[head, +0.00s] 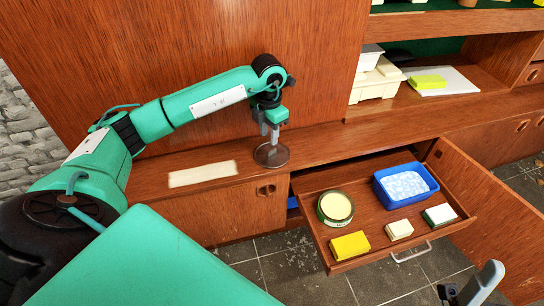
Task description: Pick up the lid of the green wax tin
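The round wax tin (335,208), with a dark green side and pale cream wax showing, sits uncovered in the open drawer. A grey-brown round disc (268,158), which looks like its lid, lies on the wooden ledge left of the drawer. My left gripper (270,130) points down right over this disc, with its grey fingertips reaching to it. Whether the fingers are closed on the disc or only touch it is too small to tell. A grey part at the bottom right edge (483,284) appears to be my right gripper, mostly cut off.
The drawer (310,190) also holds a blue tray (381,192), a yellow block (349,246), a cream block (399,230) and a green-white block (440,215). A pale flat strip (203,174) lies on the ledge. An open cabinet door (490,205) stands at right.

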